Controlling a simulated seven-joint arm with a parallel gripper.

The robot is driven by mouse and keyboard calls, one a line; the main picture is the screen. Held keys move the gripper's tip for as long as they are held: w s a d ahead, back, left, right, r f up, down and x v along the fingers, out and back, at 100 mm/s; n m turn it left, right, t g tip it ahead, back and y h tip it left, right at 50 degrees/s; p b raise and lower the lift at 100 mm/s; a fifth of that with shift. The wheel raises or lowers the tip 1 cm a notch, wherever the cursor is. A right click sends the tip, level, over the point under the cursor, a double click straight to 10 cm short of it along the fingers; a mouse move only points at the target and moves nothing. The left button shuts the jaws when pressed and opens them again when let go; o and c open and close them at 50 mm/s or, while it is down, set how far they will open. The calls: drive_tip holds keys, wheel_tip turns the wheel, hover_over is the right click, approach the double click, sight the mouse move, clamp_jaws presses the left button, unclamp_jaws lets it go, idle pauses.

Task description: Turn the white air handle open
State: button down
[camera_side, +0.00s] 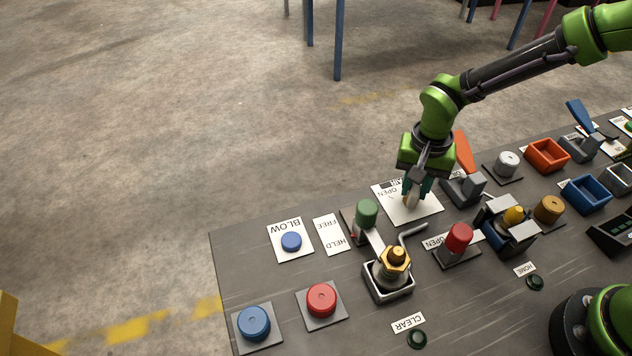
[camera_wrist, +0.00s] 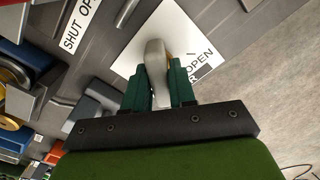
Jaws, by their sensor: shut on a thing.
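The white air handle (camera_wrist: 155,62) stands out from a white plate (camera_wrist: 182,25) marked OPEN. In the wrist view it lies between the two dark green fingers. My gripper (camera_wrist: 158,80) is shut on it, one finger on each side. In the side view my gripper (camera_side: 415,192) points down over the same plate (camera_side: 425,212), and its fingers hide most of the handle. A brass-coloured part shows beside the handle in the wrist view. The far end of the handle's travel and part of the lettering are hidden.
An orange lever (camera_side: 463,152) stands close right of my gripper. A green knob (camera_side: 367,212), a bent grey rod (camera_side: 413,233) and a red knob (camera_side: 459,237) stand in front. Blue and orange bins lie to the right.

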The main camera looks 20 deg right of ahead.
drive_tip(key=n, duration=1.2)
drive_tip(key=shift+a+n, duration=0.1)
drive_tip(key=shift+n, duration=2)
drive_tip(key=c, duration=1)
unclamp_jaws()
wheel_tip(320, 180, up, 17)
